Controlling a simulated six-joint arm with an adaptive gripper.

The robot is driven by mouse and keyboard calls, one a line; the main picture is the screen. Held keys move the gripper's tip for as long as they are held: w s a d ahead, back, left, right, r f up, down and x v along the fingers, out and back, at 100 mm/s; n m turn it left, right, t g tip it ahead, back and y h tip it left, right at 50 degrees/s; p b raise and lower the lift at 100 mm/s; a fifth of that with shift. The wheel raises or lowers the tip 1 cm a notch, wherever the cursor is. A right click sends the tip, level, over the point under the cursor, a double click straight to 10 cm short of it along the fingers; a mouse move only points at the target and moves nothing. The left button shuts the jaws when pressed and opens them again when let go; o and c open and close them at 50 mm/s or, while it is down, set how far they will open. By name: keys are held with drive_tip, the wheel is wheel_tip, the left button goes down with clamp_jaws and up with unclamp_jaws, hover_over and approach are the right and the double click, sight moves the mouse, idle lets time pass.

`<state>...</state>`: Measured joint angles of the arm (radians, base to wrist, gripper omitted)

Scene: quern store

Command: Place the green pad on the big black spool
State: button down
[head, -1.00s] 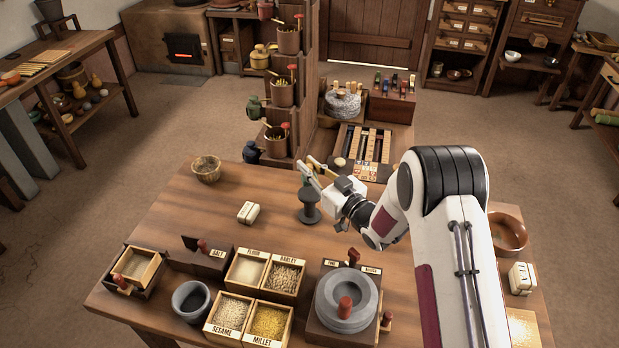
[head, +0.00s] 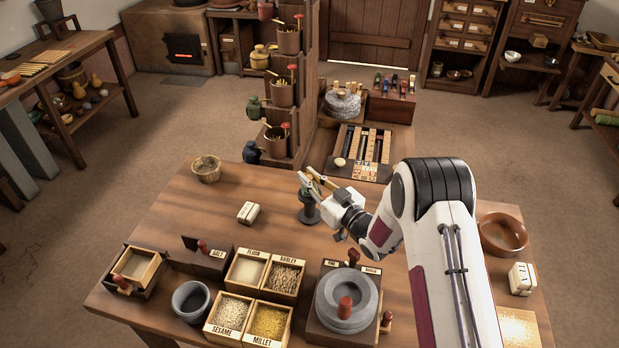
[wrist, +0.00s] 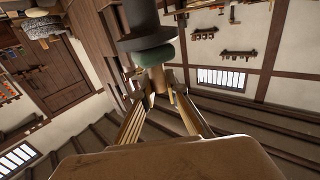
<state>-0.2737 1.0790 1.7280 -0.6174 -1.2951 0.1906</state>
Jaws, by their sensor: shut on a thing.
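The big black spool (head: 309,214) stands upright on the wooden table, near its far edge. Its dark flange (wrist: 142,41) shows at the top of the wrist view. The green pad (wrist: 155,56) is a round disc lying against that flange, or very close to it; I cannot tell whether it touches. My gripper (head: 308,183) is at the spool's top. In the wrist view my gripper (wrist: 160,82) is shut on a small tan piece at the pad's middle, which seems to be the pad's knob.
A white block (head: 248,212) and a woven bowl (head: 206,168) stand left of the spool. Grain boxes (head: 267,273) and a stone quern (head: 346,300) fill the near side. A tiered stand with pots (head: 283,93) rises behind. The table between is clear.

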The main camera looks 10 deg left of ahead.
drive_tip(key=shift+f, duration=0.1)
drive_tip(key=c, duration=2)
unclamp_jaws()
drive_tip(key=shift+s+d, duration=0.45)
drive_tip(key=shift+d, duration=0.1)
drive_tip(key=v, duration=0.4)
wheel_tip(320, 180, up, 7)
hover_over(312, 180)
drive_tip(key=v, duration=0.4)
drive_tip(key=shift+a, duration=0.1)
